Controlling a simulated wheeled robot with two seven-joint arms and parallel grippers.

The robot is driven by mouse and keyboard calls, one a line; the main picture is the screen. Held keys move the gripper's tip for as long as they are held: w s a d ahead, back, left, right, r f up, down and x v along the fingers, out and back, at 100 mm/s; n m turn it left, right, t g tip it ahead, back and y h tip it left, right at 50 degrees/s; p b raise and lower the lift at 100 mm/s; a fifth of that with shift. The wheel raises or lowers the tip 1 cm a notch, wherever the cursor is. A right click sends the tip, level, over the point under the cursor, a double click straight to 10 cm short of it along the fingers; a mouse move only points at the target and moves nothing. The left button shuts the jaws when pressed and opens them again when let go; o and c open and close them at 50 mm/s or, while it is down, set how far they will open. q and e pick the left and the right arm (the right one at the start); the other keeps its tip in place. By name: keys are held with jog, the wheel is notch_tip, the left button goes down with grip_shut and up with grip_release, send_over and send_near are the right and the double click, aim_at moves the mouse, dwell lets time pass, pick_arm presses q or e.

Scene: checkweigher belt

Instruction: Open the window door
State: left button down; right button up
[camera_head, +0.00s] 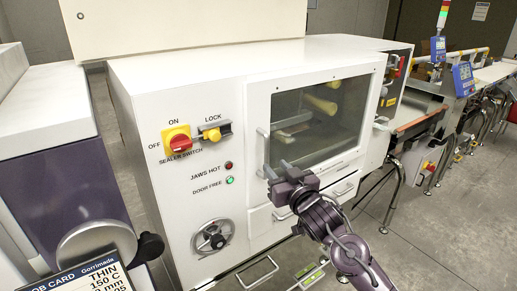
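The window door (357,156) is a white framed panel with a dark glass pane (345,105) on the front of the white machine. It looks closed. A pale upright handle (261,143) runs along the door's left edge. My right gripper (278,168) is at the lower left of the door, near the handle's lower end. Its two fingers are apart with nothing seen between them; I cannot tell whether they touch the handle. Yellowish pieces (320,104) show behind the glass. My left gripper is not in view.
A red-and-yellow sealer switch (178,143), a yellow lock knob (212,134), a red lamp (228,165) and a green lamp (230,180) are left of the door. A handwheel (213,236) is below. A purple-and-white machine (55,175) stands at left; a conveyor (415,112) at right.

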aim_at(268, 155)
jog(key=shift+w+a+r, duration=0.15)
jog(key=shift+w+r, duration=0.25)
jog(key=shift+w, duration=0.1)
jog(key=p+x, duration=0.1)
jog(key=x, duration=0.4)
jog(key=shift+f+p, duration=0.1)
jog(key=shift+p, duration=0.3)
jog(key=shift+x, duration=0.8)
jog(key=shift+f, duration=0.1)
grip_shut()
